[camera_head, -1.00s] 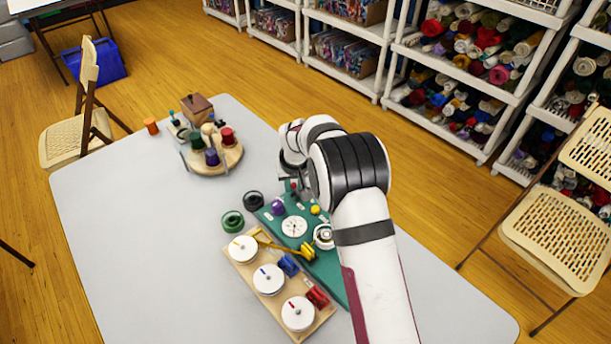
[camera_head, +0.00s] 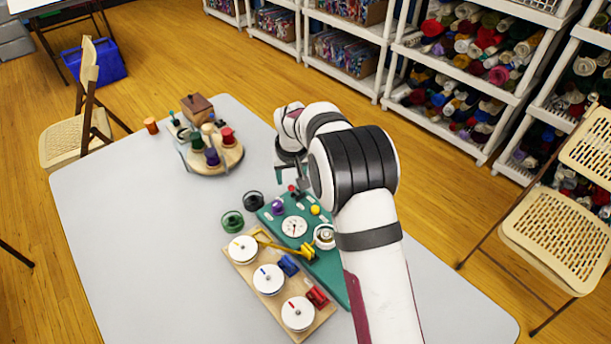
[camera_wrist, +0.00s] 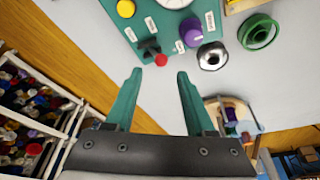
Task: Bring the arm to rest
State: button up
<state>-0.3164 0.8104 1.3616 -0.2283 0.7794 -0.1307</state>
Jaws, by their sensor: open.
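My gripper (camera_head: 290,178) is over the far end of the green board (camera_head: 327,270), largely hidden by my own wrist. In the wrist view my gripper (camera_wrist: 159,75) has its two teal fingers apart with nothing between them. Just beyond the fingertips is the red-tipped lever (camera_wrist: 161,60) on the green board (camera_wrist: 133,33). My gripper appears to be above the board and apart from it. The arm reaches in over the right part of the table.
The board carries a white dial (camera_head: 294,227), a purple knob (camera_head: 278,208) and a yellow button (camera_head: 315,210). A wooden board (camera_head: 241,262) with white discs lies beside it. A round spool stand (camera_head: 230,160) is farther back. The table's left side is clear.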

notch_tip(320, 180, up, 3)
jog(key=shift+r, duration=0.15)
dwell(0.3)
jog(key=s+d+r+m+g, duration=0.1)
jog(key=s+d+r+m, duration=0.2)
jog(key=s+d+r, duration=0.6)
jog(key=s+d+m+g, duration=0.1)
jog(key=s+d+m, duration=0.1)
jog(key=s, duration=1.2)
jog(key=s+d+m+g+y, duration=0.1)
jog(key=s+d+m, duration=0.1)
jog(key=s, duration=1.3)
jog(key=shift+d+r+m, duration=0.2)
jog(key=shift+r+m, duration=0.05)
jog(key=shift+m, duration=0.35)
jog(key=shift+s, duration=0.1)
